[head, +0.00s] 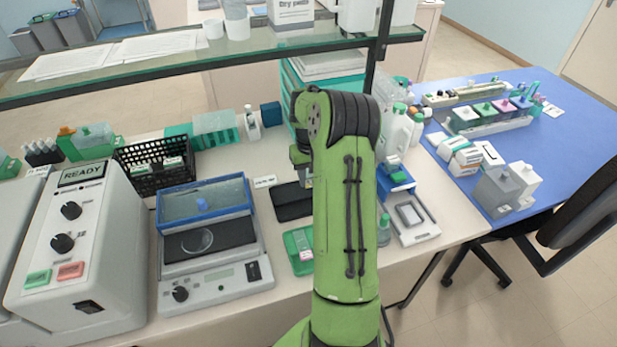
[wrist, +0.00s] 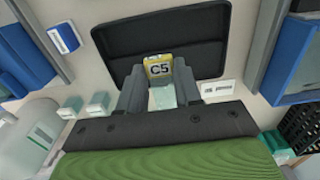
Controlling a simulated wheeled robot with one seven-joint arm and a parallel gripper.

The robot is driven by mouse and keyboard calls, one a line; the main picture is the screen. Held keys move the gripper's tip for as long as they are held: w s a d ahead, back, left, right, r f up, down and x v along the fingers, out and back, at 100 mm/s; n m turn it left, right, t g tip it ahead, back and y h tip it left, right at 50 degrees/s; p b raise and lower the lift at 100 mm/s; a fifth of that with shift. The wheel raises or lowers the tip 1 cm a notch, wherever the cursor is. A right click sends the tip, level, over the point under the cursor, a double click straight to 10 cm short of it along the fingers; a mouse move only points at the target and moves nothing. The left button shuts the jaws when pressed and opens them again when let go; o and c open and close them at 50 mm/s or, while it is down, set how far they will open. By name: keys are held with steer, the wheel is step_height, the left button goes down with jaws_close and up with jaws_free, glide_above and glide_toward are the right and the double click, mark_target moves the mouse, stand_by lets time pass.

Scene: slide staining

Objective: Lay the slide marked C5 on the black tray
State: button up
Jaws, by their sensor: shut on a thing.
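The slide marked C5 (wrist: 161,72) has a yellow label end with dark lettering and a clear glass end. My gripper (wrist: 160,88) is shut on it, one grey finger on each side, with the label end pointing away from the palm. The black tray (wrist: 205,38) fills the area beyond and beneath the slide in the wrist view. The slide overlaps the tray's near part; the gap between them is hard to tell. In the head view the black tray (head: 290,207) lies on the bench, partly hidden by my arm. My gripper (head: 304,178) is mostly hidden there.
A green holder (head: 298,250) lies in front of the tray. A blue-rimmed instrument (head: 207,245) stands to the left, beside a black basket (head: 155,165). Bottles (head: 405,130) and a white balance-like device (head: 411,217) stand to the right. A glass shelf (head: 215,50) spans above the bench.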

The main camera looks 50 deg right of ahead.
mark_target(309, 182)
steer(key=shift+w+a+f+b, duration=0.1)
steer(key=shift+a+f+b, duration=0.2)
steer(key=shift+f, duration=0.1)
step_height(309, 182, down, 2)
steer(key=shift+d+f+b, duration=0.15)
steer(key=shift+b, duration=0.8)
steer(key=shift+f+b, duration=1.35)
steer(key=shift+f, duration=0.55)
steer(key=shift+f, duration=0.2)
steer(key=o, duration=1.1)
steer(key=shift+r, duration=0.1)
step_height(309, 182, up, 16)
steer(key=p, duration=0.2)
steer(key=shift+f+p, duration=0.2)
steer(key=shift+p, duration=0.15)
